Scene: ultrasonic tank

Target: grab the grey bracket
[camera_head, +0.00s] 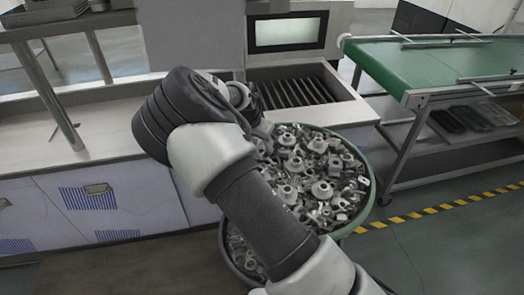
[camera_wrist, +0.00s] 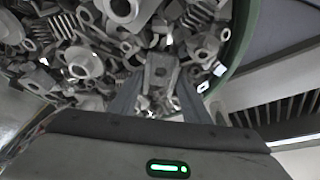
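Many grey metal parts (camera_head: 318,188) fill a large round green-rimmed bin (camera_head: 366,202), and several look like brackets. I cannot tell which one the task means. In the wrist view, one grey bracket (camera_wrist: 160,70) with a hole lies straight ahead, in line with the gap between my fingers. My gripper (camera_wrist: 158,92) is over the heap near the bin's edge, its two dark fingers apart. I cannot tell whether they touch the bracket. In the head view my arm hides much of the gripper and the left part of the heap.
The ultrasonic tank (camera_head: 300,92), with a slatted opening and a dark-framed screen (camera_head: 286,32), stands directly behind the bin. A white counter (camera_head: 105,140) runs left. A green-topped table (camera_head: 430,65) stands at the right. The floor at right is clear.

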